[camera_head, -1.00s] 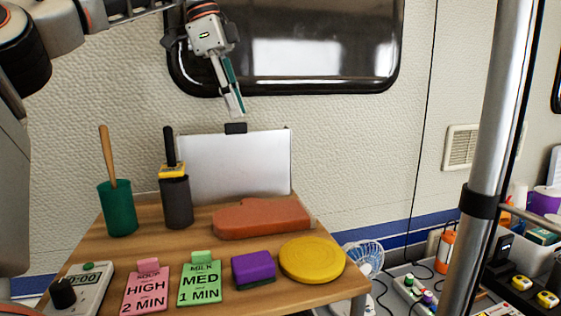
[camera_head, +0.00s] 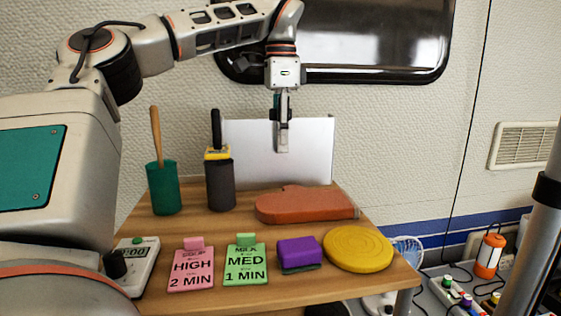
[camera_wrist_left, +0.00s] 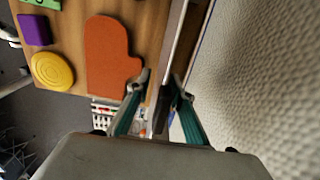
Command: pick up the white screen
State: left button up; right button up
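The white screen (camera_head: 308,152) is a thin, pale upright panel at the back of the wooden table, near the wall. My left gripper (camera_head: 282,143) points down at its top edge, with a fingertip overlapping the panel's upper middle. The black clip on that edge is hidden behind the gripper in the head view. In the left wrist view the screen (camera_wrist_left: 180,38) shows edge-on as a thin line running down toward the gap between the fingers. The fingers of the left gripper (camera_wrist_left: 159,84) are apart there; I cannot tell whether either touches it. My right gripper is not in view.
An orange mitt (camera_head: 300,205) lies in front of the screen. A dark grey holder (camera_head: 220,188) and a green cup (camera_head: 163,190) stand left. A yellow disc (camera_head: 358,249), purple sponge (camera_head: 298,252), two cards and a timer line the front. The wall is close behind.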

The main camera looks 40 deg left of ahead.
pick_arm(q)
jog(key=shift+s+f, duration=0.1)
jog(key=shift+f, duration=0.2)
jog(key=shift+c, duration=0.5)
grip_shut()
jog(key=shift+r, duration=0.15)
